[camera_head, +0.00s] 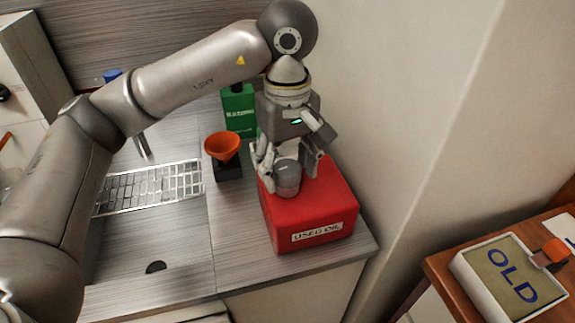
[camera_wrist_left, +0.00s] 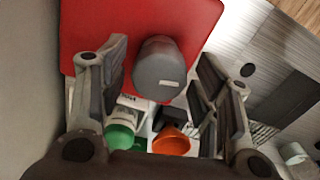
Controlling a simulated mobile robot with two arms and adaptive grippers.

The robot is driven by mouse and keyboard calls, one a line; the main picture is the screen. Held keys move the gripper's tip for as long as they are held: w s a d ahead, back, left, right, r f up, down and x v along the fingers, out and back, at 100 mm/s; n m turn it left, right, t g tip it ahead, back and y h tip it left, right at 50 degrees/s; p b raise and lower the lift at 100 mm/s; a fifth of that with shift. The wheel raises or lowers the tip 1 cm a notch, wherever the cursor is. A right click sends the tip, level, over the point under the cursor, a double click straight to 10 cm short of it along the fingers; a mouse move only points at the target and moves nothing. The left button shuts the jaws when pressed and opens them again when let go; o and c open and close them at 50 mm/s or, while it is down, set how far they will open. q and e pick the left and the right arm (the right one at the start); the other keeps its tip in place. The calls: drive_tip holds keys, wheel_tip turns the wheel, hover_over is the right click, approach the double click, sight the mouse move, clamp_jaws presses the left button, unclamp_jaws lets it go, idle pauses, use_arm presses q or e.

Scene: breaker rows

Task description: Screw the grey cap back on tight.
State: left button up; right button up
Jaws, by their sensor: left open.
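The grey cap (camera_head: 287,180) is on the top of the red can labelled USED OIL (camera_head: 335,205); I cannot see the thread or how tightly it sits. My left gripper (camera_head: 288,172) comes down from above and is open, with one finger on each side of the cap. In the left wrist view the grey cap (camera_wrist_left: 158,68) lies between the spread fingers (camera_wrist_left: 163,58), with a visible gap on both sides. The red can (camera_wrist_left: 200,18) fills the area behind it there. My right gripper is in neither view.
An orange funnel (camera_head: 222,146) on a dark stand and a green container (camera_head: 238,108) stand beside the can. A metal grate (camera_head: 150,187) lies to the left on the counter. A wall rises close on the right. A tray marked OLD (camera_head: 510,285) sits on a wooden surface at lower right.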

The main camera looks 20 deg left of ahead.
use_arm(q)
drive_tip(key=n, duration=0.3)
drive_tip(key=shift+n+b, duration=0.3)
drive_tip(key=n, duration=0.4)
drive_tip(key=shift+b, duration=0.3)
drive_tip(key=n, duration=0.4)
drive_tip(key=shift+n, duration=0.4)
drive_tip(key=n, duration=0.4)
drive_tip(key=shift+b, duration=0.4)
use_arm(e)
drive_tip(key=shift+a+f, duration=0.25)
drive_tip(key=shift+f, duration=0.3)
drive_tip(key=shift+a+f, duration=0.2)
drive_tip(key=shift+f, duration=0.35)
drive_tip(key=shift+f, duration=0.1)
use_arm(q)
drive_tip(key=c, duration=0.9)
drive_tip(key=shift+o, duration=0.2)
drive_tip(key=shift+f+m+b, duration=0.1)
drive_tip(key=shift+m+b, duration=0.25)
drive_tip(key=shift+m, duration=1.05)
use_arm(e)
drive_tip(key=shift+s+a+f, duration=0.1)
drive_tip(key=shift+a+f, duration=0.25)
